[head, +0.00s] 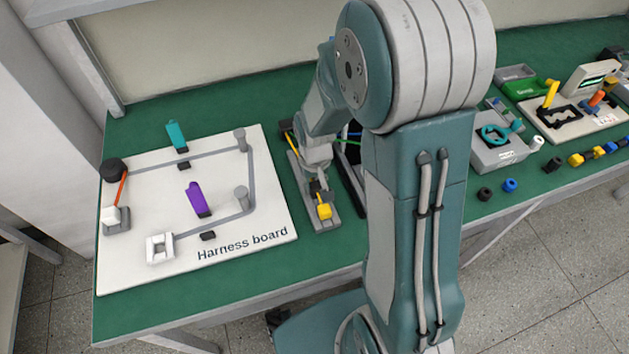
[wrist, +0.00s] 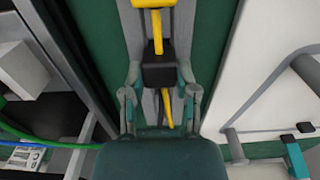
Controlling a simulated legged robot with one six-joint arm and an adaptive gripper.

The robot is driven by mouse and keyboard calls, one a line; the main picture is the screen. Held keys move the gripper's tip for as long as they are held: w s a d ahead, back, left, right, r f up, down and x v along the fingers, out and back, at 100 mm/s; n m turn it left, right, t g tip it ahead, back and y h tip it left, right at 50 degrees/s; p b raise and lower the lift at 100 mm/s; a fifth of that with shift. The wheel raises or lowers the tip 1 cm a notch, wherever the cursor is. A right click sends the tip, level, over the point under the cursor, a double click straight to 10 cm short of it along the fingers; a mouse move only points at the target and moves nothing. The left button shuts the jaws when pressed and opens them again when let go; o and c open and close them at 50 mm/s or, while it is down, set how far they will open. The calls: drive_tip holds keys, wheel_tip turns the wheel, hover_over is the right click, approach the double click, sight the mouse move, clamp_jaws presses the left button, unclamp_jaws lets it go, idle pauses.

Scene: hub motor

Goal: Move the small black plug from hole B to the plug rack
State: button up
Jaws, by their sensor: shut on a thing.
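My gripper (head: 318,190) is low over a narrow grey fixture (head: 330,225) right of the harness board. In the wrist view, my gripper (wrist: 160,88) is shut on a black block (wrist: 159,72). A yellow piece (wrist: 153,10) shows beyond the block and a yellow strip runs on the near side. I cannot tell whether this block is the small black plug or whether it is seated or lifted. The letter of hole B is not readable. Small loose pieces, black (head: 484,194) and blue (head: 510,185), lie at the right bench edge; no plug rack is clearly identifiable.
The harness board (head: 270,215) with posts and clips fills the left of the green bench (head: 225,105). A grey box with a teal ring (head: 497,150) and a beige device (head: 590,80) stand on the right. A row of yellow and blue pieces (head: 590,156) lies near the front edge.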

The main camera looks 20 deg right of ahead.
drive_tip(key=shift+f, duration=0.25)
drive_tip(key=o, duration=1.1)
wheel_tip(320, 180, up, 12)
drive_tip(key=shift+f, duration=0.1)
